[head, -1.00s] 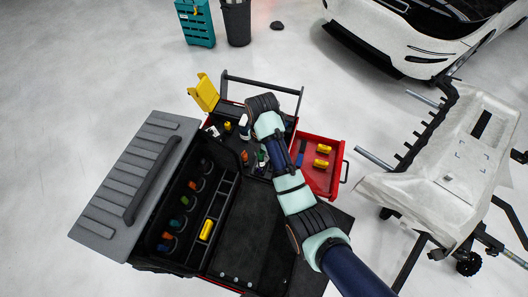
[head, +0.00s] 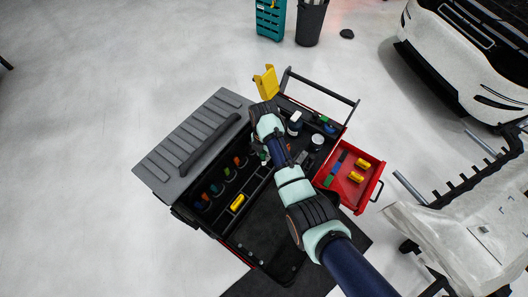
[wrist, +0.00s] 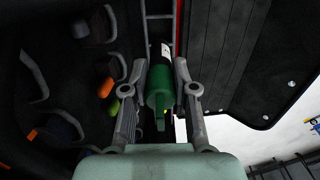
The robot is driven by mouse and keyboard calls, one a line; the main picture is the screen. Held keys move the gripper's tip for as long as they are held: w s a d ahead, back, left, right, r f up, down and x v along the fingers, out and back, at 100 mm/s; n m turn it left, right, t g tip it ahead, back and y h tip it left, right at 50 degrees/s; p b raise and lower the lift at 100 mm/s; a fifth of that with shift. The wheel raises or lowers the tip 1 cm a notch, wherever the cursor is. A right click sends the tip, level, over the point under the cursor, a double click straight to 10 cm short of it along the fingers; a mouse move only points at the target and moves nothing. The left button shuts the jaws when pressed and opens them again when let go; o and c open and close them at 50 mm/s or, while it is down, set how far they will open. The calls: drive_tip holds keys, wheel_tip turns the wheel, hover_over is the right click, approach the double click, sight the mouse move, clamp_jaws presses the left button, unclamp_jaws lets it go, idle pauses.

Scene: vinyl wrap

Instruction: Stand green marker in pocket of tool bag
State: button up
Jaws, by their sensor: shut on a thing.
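In the wrist view, my gripper (wrist: 161,72) is shut on the green marker (wrist: 160,92). The tool bag (head: 265,230) is a wide black open case with a grey ribbed lid. A row of pockets (head: 222,180) along its lid side holds orange, green and blue handles. In the wrist view, grey pocket loops (wrist: 92,25) are left of the marker, apart from it. In the head view, my arm hides the fingertips and most of the marker.
A yellow item (head: 237,202) lies in a divided tray beside the pockets. A red drawer (head: 347,182) with yellow pieces is pulled out at the right. Bottles (head: 294,123) and a raised handle bar (head: 320,88) stand at the back. A yellow flap (head: 266,82) sticks up there.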

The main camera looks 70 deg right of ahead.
sight(264, 162)
wheel_tip(264, 162, down, 6)
drive_tip(key=b, duration=0.4)
drive_tip(key=shift+r+b, duration=0.25)
drive_tip(key=shift+b, duration=0.1)
drive_tip(key=shift+f, duration=0.3)
drive_tip(key=shift+r+p, duration=0.1)
drive_tip(key=shift+p, duration=0.2)
drive_tip(key=shift+a, duration=0.1)
drive_tip(key=shift+f, duration=0.8)
drive_tip(key=o, duration=1.1)
drive_tip(key=shift+c, duration=0.2)
